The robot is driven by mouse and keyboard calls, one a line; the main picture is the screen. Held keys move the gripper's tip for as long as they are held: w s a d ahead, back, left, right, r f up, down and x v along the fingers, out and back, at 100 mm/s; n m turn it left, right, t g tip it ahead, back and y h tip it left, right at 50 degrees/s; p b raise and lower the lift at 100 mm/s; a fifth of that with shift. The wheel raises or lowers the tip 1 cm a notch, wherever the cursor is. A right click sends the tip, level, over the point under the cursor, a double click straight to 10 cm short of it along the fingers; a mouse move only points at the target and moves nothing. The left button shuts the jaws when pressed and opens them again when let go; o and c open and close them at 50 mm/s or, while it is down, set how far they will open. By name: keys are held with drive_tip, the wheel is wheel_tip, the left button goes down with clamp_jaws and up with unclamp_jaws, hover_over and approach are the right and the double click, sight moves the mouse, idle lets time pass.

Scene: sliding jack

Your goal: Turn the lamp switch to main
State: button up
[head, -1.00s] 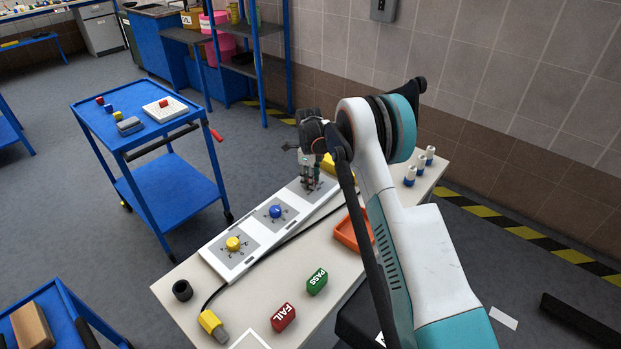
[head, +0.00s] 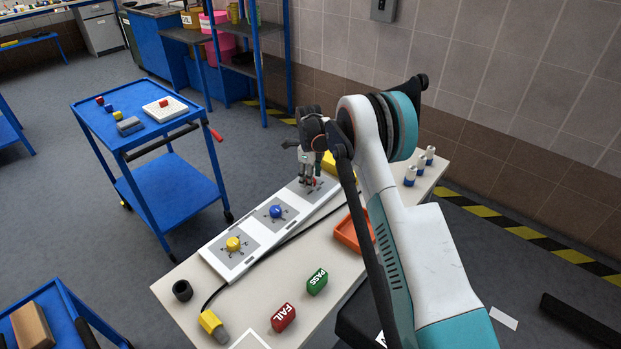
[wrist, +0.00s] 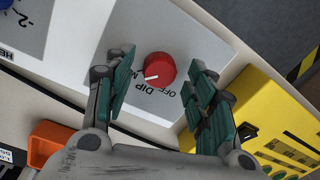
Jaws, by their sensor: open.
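The lamp switch is a red round knob (wrist: 160,67) with a white pointer on a grey square of the white panel (head: 232,262). In the wrist view its pointer aims to the lower left, between the "DIP" print and a partly hidden label beginning with "M". My gripper (head: 308,178) is over the far end of the panel. In the wrist view my gripper (wrist: 159,78) is open, with one green-padded finger left of the knob and the other right of it. Gaps show on both sides. In the head view the gripper mostly hides the knob.
A blue knob (head: 276,211) and a yellow knob (head: 233,243) sit on the same panel. A yellow box (wrist: 270,125) stands close to the right finger. An orange tray (head: 345,235), a green PASS block (head: 317,282) and a red FAIL block (head: 283,318) are on the table.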

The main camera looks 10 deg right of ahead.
wheel_tip(320, 180, up, 11)
drive_tip(key=shift+s+a, duration=0.15)
drive_tip(key=shift+s, duration=0.1)
drive_tip(key=shift+r, duration=0.1)
drive_tip(key=s+r+n+t, duration=0.3)
drive_tip(key=s+r+n, duration=1)
drive_tip(key=s+r, duration=0.85)
drive_tip(key=s+f+n+t, duration=0.2)
drive_tip(key=s+n, duration=0.4)
drive_tip(key=s, duration=0.6)
drive_tip(key=s+f+n+t, duration=0.1)
drive_tip(key=s+n, duration=0.5)
drive_tip(key=s, duration=0.7)
drive_tip(key=shift+d+f+t, duration=0.2)
drive_tip(key=shift+f+t, duration=0.2)
